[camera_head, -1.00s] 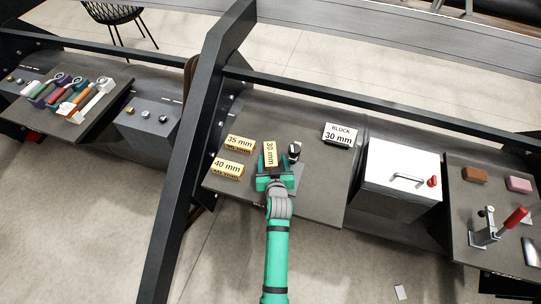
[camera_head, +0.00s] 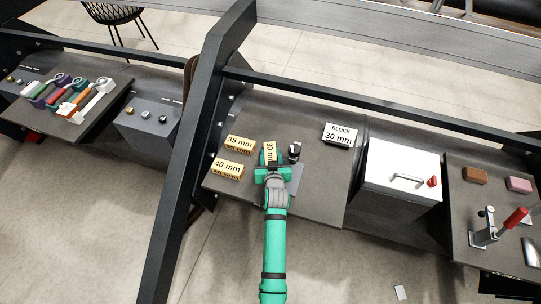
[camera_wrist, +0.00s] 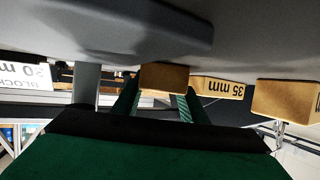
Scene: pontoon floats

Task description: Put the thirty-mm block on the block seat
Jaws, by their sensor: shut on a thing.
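The thirty-mm block (camera_head: 269,149) is yellow with a black "30 mm" label, its near end covered by my gripper. My green gripper (camera_head: 268,166) is shut on it over the table. In the wrist view the block (camera_wrist: 164,78) shows as a brown-orange face between the two green fingers (camera_wrist: 157,103). A grey plate (camera_head: 294,174) with a dark clamp-like part (camera_head: 294,151) lies just right of the block; I cannot tell for sure that this is the block seat. Whether the block touches the table is unclear.
The 35 mm block (camera_head: 239,144) and 40 mm block (camera_head: 227,168) lie left of my gripper. A sign reading "BLOCK 30 mm" (camera_head: 339,135) stands at the back right. A white-topped box (camera_head: 402,170) is further right. The table between the plate and sign is clear.

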